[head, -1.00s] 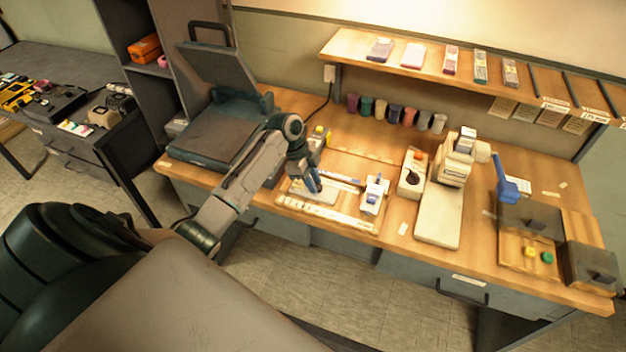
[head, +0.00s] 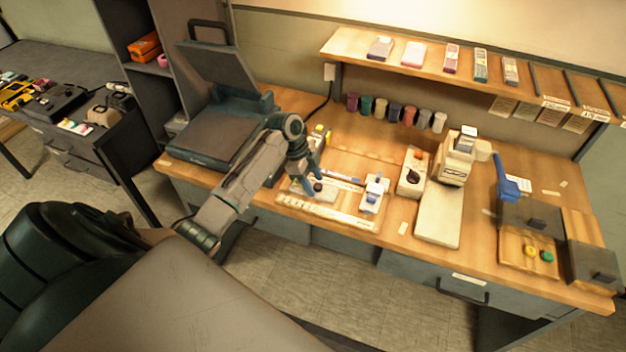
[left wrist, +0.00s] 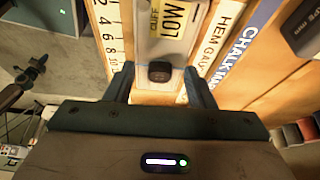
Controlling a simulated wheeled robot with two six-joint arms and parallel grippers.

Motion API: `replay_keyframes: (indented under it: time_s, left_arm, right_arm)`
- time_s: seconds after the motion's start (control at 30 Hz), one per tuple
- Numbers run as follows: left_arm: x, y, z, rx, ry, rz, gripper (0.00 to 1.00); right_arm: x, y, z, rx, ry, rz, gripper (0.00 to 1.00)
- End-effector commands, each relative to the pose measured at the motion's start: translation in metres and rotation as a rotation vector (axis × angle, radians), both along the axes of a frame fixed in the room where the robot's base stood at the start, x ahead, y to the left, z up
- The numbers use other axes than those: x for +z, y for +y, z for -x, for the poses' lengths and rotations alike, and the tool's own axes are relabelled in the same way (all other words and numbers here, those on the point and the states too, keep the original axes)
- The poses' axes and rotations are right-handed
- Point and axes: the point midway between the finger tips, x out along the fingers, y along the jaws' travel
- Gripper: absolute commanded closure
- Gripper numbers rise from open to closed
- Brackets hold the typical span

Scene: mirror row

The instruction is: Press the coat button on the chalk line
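A dark, rounded button (head: 318,186) sits on a pale plate on the bench, beside a white ruler (head: 325,211). The left wrist view shows the dark button (left wrist: 159,71) at the near end of the plate (left wrist: 150,54), below a label reading "CUFF LOW". A blue strip lettered "CHALK" (left wrist: 240,47) lies to the right of the plate. My left gripper (head: 312,174) is close above the plate, its fingers apart. In the left wrist view its fingertips (left wrist: 160,82) stand either side of the dark button, with gaps. Whether they touch the plate is unclear. My right gripper is out of view.
A small white and blue device (head: 373,195) stands right of the plate. Beyond it are a box with a dark knob (head: 411,172) and a white press (head: 440,205). Thread spools (head: 395,114) line the back. A dark open-lidded machine (head: 220,125) stands left.

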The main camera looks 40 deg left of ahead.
Motion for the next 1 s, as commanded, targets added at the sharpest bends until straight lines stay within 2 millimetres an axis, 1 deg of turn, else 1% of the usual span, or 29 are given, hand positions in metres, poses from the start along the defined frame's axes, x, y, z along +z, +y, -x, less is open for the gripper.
replay_keyframes:
  time_s: [0.23,0.33,0.47,0.6,0.7,0.83,1.0]
  left_arm:
    - [0.002,0.001,0.0,0.0,-0.002,-0.001,0.51]
    - [0.011,0.005,0.0,0.002,-0.004,-0.001,0.51]
    - [0.032,0.015,0.002,0.0,-0.005,-0.003,0.51]
    - [0.059,0.026,0.005,0.0,-0.006,-0.004,0.51]
    - [0.075,0.032,0.008,0.0,-0.004,-0.003,0.51]
    - [0.091,0.038,0.009,0.001,-0.002,-0.002,0.51]
    - [0.1,0.04,0.01,-0.001,0.0,0.0,0.51]
  right_arm:
    - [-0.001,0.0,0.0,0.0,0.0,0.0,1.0]
    - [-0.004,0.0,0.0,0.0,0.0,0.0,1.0]
    - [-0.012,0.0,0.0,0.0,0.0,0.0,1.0]
    - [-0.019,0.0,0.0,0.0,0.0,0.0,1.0]
    - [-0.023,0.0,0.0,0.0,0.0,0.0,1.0]
    - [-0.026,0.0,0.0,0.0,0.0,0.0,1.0]
    - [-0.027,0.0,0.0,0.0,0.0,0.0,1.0]
